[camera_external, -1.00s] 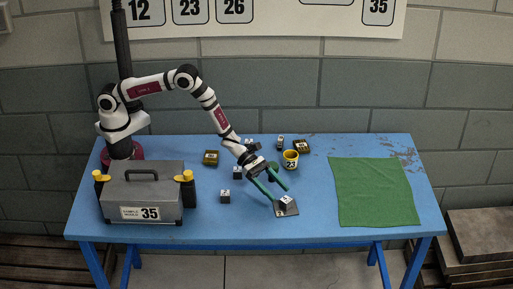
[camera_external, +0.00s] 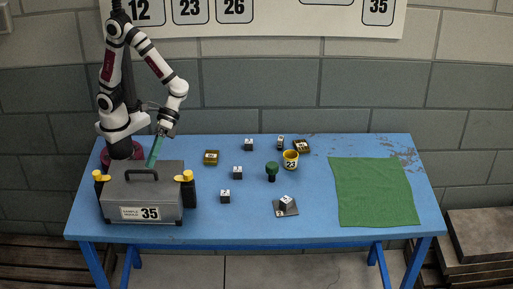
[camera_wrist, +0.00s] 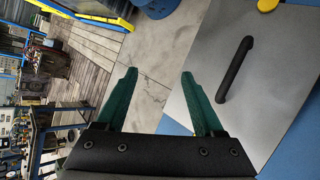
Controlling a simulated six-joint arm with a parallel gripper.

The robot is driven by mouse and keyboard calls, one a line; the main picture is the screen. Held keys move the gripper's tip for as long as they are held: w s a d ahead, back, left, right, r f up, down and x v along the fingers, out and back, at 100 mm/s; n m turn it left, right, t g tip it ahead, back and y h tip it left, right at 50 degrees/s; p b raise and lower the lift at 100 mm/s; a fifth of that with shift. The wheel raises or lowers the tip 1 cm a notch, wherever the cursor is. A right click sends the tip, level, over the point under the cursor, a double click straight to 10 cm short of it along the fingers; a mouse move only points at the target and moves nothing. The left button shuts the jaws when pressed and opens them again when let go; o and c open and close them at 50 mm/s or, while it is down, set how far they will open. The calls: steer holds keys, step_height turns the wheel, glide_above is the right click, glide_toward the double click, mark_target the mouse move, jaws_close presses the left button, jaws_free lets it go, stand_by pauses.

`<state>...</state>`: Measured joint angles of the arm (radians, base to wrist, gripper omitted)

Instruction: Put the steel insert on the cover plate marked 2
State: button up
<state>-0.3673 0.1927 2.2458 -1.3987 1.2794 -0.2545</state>
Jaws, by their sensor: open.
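A small steel-coloured block (camera_external: 286,201) with dark sides rests on a flat grey plate (camera_external: 293,211) at the front middle of the table. The plate bears a small pale label; its mark is too small to read. I take the block for the insert and the plate for a cover plate. My gripper (camera_external: 153,160) is far to the left of them, above the back of the grey mould box. In the wrist view my gripper (camera_wrist: 158,78) is open, with nothing between its green fingers.
The grey mould box (camera_external: 115,194), labelled 35, has a black handle (camera_wrist: 235,68) and yellow-topped clamps. A green cloth (camera_external: 374,191) lies right.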

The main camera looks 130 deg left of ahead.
steer(key=s+m+g+y, duration=0.4)
steer(key=s+m, duration=0.4)
steer(key=s, duration=0.3)
steer(key=s+a+m+y, duration=0.7)
steer(key=s+a+m, duration=0.1)
steer(key=a, duration=0.1)
steer(key=shift+s+a+r+m+t, duration=0.2)
steer(key=shift+s+r+m+t, duration=0.1)
steer(key=shift+s+r+t, duration=0.1)
